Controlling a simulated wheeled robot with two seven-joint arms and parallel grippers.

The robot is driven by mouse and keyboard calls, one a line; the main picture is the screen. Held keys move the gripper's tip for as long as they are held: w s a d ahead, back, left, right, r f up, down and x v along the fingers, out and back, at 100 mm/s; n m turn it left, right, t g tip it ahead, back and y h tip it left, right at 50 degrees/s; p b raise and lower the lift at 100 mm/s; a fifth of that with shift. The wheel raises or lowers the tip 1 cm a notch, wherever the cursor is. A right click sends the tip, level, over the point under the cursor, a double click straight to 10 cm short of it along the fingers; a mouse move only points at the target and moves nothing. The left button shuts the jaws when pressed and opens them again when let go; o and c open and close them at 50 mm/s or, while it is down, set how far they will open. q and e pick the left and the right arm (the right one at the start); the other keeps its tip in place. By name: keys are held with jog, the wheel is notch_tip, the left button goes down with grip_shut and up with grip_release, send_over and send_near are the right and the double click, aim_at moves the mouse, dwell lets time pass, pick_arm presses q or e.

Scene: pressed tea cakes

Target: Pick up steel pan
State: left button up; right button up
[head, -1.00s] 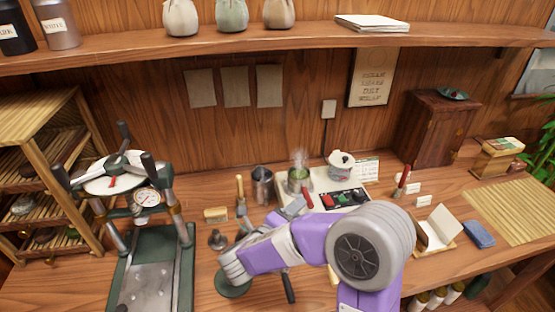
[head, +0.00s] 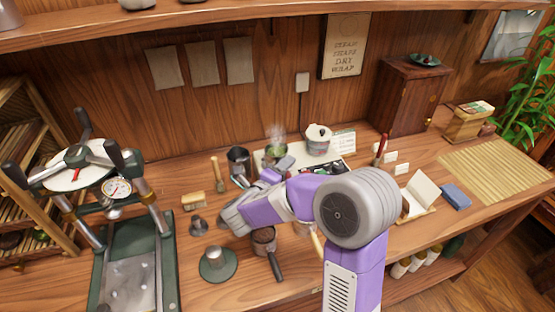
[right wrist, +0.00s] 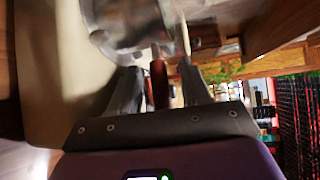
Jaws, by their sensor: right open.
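The steel pan (head: 276,152) sits on the pale hot-plate unit near the back of the counter, with steam rising from it; its lower part is hidden by my right gripper. In the right wrist view the pan (right wrist: 125,25) is blurred at the top, and its red handle (right wrist: 158,85) lies between the fingers. My right gripper (head: 281,167) is at the near side of the pan; it also shows in the right wrist view (right wrist: 160,72) with its fingers apart, one on each side of the handle. I cannot tell whether they touch it. My left gripper is not in view.
A dark cup with a handle (head: 264,239) and a green disc (head: 217,268) lie nearer. A green press (head: 135,255) fills the left.

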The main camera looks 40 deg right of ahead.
jog(key=shift+c, duration=0.5)
grip_shut()
